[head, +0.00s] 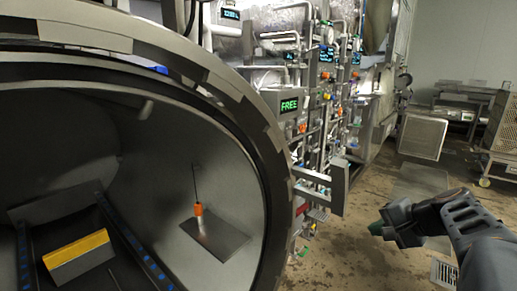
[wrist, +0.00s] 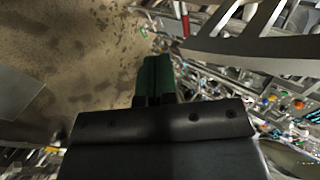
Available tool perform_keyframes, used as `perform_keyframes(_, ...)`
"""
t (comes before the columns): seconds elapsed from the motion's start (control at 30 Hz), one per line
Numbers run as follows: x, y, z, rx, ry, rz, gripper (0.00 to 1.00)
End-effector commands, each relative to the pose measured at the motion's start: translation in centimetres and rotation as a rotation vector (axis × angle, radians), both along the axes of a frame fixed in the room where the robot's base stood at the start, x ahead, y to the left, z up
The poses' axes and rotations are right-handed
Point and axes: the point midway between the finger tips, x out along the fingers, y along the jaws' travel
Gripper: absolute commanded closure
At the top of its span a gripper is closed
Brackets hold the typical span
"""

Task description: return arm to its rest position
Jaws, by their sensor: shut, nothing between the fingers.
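My gripper (head: 381,229) is at the lower right of the head view, at the end of my grey arm. It is outside the round autoclave opening, to the right of the rim (head: 262,160), over open floor. In the wrist view my gripper (wrist: 154,62) shows its green fingers pressed together, with nothing between them. Brown stained floor lies behind the fingers there. Nothing visible touches the gripper.
Inside the autoclave are a yellow-topped block (head: 76,258) and an orange-tipped probe (head: 198,209) by a grey plate. A grey bracket (head: 338,187) juts out between the rim and my gripper. A panel display (head: 289,105) reads FREE. A wheeled cage (head: 502,130) stands far right.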

Motion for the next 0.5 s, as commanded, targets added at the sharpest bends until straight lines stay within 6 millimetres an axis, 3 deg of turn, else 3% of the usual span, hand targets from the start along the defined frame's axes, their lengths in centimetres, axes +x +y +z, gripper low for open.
perform_keyframes(0.1, -4.2, 3.6, -4.6, -0.28, 0.142, 0.144, 1.0)
perform_keyframes(0.2, -7.7, 5.8, -7.3, -0.524, 0.198, 0.31, 1.0)
perform_keyframes(0.33, -11.4, 8.3, -9.1, -0.779, 0.187, 0.538, 1.0)
perform_keyframes(0.5, -13.4, 11.4, -8.9, -0.872, 0.119, 0.69, 1.0)
